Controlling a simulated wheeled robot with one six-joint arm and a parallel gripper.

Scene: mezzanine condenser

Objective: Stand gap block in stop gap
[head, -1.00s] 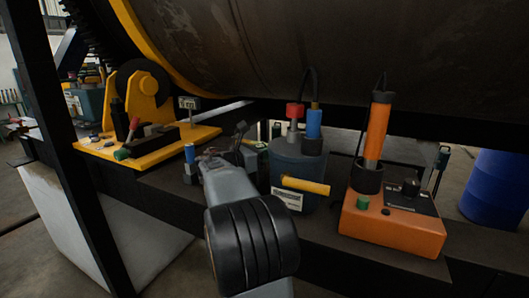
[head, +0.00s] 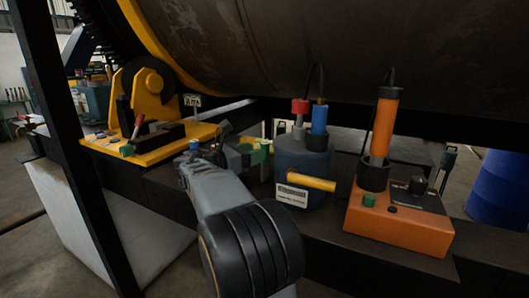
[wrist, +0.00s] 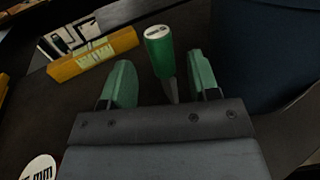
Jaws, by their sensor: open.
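My gripper (wrist: 159,66) is open, its two green fingers apart in the wrist view. A green handle (wrist: 158,45) with a pale top and a narrow grey lower part stands between and slightly beyond the fingers, with no clear contact. I cannot tell surely whether it is the gap block. In the head view my gripper (head: 252,152) is low beside the dark blue canister, partly hidden by my wrist. The yellow stop base (head: 165,151) with its upright bracket is at the left, bearing a black block and a red-tipped lever. The stop gap itself is not clearly visible.
The blue canister (head: 297,165) stands close right of my gripper, with a yellow handle sticking out. An orange box (head: 400,228) with an orange-sleeved probe is further right. The large drum (head: 330,50) hangs overhead. A dark post (head: 75,150) rises at the left.

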